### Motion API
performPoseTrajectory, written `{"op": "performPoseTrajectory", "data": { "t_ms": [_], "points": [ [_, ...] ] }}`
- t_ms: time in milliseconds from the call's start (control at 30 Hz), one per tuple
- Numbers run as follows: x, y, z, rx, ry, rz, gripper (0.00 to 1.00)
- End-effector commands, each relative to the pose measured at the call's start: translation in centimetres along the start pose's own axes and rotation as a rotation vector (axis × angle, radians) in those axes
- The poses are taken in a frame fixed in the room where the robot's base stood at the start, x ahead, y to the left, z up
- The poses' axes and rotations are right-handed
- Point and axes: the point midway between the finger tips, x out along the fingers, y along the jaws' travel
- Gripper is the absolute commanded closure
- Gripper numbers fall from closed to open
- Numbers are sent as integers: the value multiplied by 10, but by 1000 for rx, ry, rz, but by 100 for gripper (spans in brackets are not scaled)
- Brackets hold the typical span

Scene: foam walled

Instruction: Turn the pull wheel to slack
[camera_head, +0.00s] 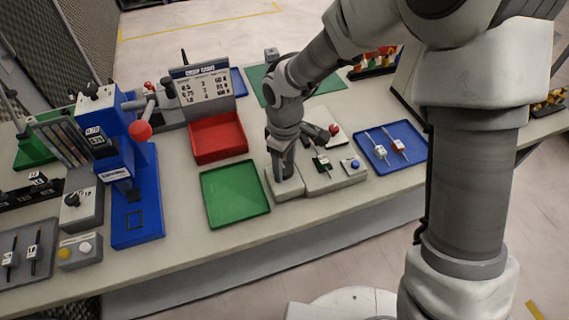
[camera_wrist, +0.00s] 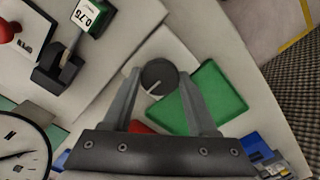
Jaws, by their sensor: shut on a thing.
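The pull wheel (camera_wrist: 159,74) is a dark round knob with a white line pointing to the lower left in the wrist view. My gripper (camera_wrist: 159,78) is shut on it, with one finger on each side. In the head view my gripper (camera_head: 284,172) points down onto the left end of a pale bench fixture (camera_head: 325,184), and the wheel is hidden there. A dial gauge marked N (camera_wrist: 18,152) shows at the lower left of the wrist view.
A green tray (camera_head: 235,194) lies left of my gripper, with a red bin (camera_head: 217,138) behind it. A blue tray (camera_head: 391,147) holds tagged pieces on the right. A blue press (camera_head: 136,200) stands further left. The table's front edge is clear.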

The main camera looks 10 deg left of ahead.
Motion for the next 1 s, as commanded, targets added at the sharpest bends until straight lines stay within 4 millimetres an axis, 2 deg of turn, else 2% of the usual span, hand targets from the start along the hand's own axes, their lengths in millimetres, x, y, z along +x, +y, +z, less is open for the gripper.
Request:
{"op": "performPoseTrajectory", "data": {
  "t_ms": [67,100,233,533,667,767,1000],
  "points": [
    [-1,0,-1,-3,2,2,97],
    [-1,0,-1,-3,2,2,36],
    [-1,0,0,-2,1,2,13],
    [-1,0,0,0,0,1,12],
    [-10,1,-1,0,2,3,12],
    [-28,1,-1,2,4,4,12],
    [-86,1,-1,1,5,6,12]
  ]
}}
